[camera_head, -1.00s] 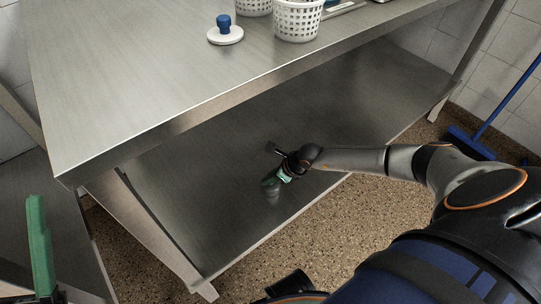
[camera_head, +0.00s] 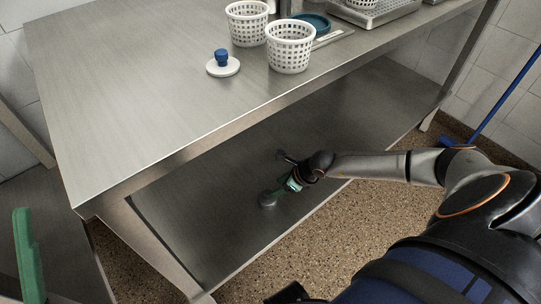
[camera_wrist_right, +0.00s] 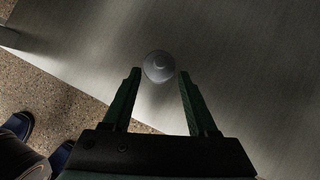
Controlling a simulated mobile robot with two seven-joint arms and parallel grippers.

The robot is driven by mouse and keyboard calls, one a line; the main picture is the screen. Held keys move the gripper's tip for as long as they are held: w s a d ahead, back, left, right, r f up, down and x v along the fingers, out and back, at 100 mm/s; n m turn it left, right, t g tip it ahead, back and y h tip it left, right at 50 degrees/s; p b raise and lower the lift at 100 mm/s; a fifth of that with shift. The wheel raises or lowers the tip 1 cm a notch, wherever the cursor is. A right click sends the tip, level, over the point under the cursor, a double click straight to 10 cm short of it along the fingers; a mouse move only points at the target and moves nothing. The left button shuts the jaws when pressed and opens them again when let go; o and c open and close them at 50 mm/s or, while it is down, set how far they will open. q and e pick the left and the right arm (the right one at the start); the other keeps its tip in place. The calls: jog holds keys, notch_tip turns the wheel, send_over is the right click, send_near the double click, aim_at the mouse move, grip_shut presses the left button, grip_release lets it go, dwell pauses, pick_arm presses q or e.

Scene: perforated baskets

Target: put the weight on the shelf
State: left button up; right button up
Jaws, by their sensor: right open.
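The weight (camera_head: 267,199) is a small grey round piece standing on the lower shelf (camera_head: 330,130) of the metal table. My right gripper (camera_head: 281,192) is over that shelf, just right of the weight in the head view. In the right wrist view the weight (camera_wrist_right: 158,67) is clear, just beyond and between the open fingertips (camera_wrist_right: 158,76). The gripper is empty and the weight is free of it.
On the tabletop (camera_head: 130,110) are a white disc with a blue knob (camera_head: 223,64), white perforated baskets (camera_head: 290,56), a blue dish (camera_head: 313,22) and a metal tray (camera_head: 385,10). The tabletop's front edge overhangs the lower shelf. Most of the lower shelf is bare.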

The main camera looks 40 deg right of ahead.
pick_arm(q)
jog(key=shift+a+r+p, duration=0.2)
jog(key=shift+r+p, duration=0.5)
jog(key=shift+r, duration=0.35)
pick_arm(e)
jog(key=v, duration=0.4)
jog(key=shift+s+r, duration=0.15)
jog(key=shift+r, duration=0.15)
pick_arm(q)
jog(key=shift+f, duration=0.1)
pick_arm(e)
jog(key=shift+d, duration=0.1)
